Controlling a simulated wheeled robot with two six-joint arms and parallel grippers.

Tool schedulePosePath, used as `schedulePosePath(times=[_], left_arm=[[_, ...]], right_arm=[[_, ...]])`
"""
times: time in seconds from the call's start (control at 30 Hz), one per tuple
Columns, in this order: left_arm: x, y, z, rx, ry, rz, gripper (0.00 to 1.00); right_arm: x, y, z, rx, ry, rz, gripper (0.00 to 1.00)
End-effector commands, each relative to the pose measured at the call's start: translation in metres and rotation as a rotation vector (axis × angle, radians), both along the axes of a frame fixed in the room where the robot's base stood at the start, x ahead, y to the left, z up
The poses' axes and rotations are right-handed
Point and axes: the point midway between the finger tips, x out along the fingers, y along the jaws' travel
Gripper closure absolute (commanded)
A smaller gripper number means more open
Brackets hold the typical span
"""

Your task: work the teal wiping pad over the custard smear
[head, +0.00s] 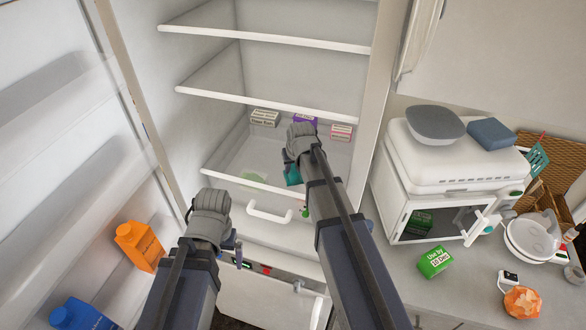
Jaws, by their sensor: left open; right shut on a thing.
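The teal wiping pad (292,176) is inside the open fridge, low down over the bottom shelf (228,172). My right gripper (296,163) is shut on it; its wrist and forearm hide part of the pad. I cannot tell whether the pad touches the shelf. My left gripper (232,246) is open and empty in front of the fridge, lower left of the smear; its fingers are mostly hidden.
Small boxes (264,118) stand at the back of the bottom shelf. A drawer handle (270,214) sits below the shelf front. A counter with a toaster oven (432,220) is at right.

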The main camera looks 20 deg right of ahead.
Motion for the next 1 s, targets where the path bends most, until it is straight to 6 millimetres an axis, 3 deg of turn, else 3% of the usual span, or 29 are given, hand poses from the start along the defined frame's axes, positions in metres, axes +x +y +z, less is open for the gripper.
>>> schedulePosePath(times=[0.43, 1.0], left_arm=[[0.000, 0.000, 0.001, 0.000, 0.000, 0.000, 0.00], [0.000, 0.000, -0.001, 0.000, 0.000, 0.000, 0.00]], right_arm=[[-0.020, 0.013, 0.001, 0.001, 0.004, 0.000, 1.00], [0.000, 0.000, -0.001, 0.001, 0.003, -0.001, 1.00]])
